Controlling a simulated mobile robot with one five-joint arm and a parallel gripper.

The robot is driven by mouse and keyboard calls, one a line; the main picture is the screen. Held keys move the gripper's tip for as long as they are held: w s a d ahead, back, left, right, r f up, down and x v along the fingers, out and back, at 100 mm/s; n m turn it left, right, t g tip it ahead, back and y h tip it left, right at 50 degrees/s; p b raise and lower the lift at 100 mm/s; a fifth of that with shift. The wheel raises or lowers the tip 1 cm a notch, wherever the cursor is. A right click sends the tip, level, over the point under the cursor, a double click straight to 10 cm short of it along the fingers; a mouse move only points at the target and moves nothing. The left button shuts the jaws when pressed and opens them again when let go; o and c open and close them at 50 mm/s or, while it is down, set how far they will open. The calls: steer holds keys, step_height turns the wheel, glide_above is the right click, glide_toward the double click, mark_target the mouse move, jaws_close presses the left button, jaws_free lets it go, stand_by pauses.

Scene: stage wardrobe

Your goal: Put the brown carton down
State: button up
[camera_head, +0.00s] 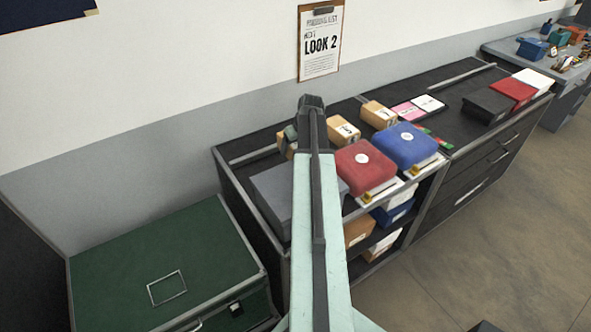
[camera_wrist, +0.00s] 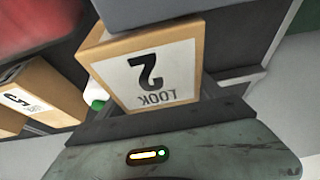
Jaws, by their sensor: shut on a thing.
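A brown carton (camera_wrist: 98,41) with a white "LOOK 2" label (camera_wrist: 150,75) fills the middle of the wrist view, its lettering upside down. My gripper (camera_wrist: 155,118) is shut on it; the dark jaw edge lies against the labelled side. In the head view my gripper (camera_head: 291,134) is over the back left of the dark cabinet top, and a small tan part of the carton (camera_head: 283,147) shows beside it. My arm hides most of the carton there. I cannot tell whether its underside touches the cabinet top.
A grey box (camera_head: 268,195) stands close in front of the carton. Two other tan cartons (camera_head: 343,131) (camera_head: 378,114) stand to the right, behind red (camera_head: 366,163) and blue (camera_head: 404,145) boxes. A green trunk (camera_head: 150,255) is at lower left. Some cabinet top farther right is bare.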

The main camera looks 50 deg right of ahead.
step_height(320, 180, down, 6)
steer(key=b, duration=0.4)
steer(key=shift+b, duration=0.35)
steer(key=shift+r, duration=0.3)
steer(key=shift+f, duration=0.2)
steer(key=o, duration=1.9)
steer(key=shift+r, duration=0.15)
steer(key=p+v, duration=1.1)
steer(key=v, duration=0.1)
steer(key=shift+s+r+p, duration=0.1)
steer(key=shift+r+p, duration=0.1)
steer(key=shift+p, duration=0.2)
steer(key=shift+f, duration=0.15)
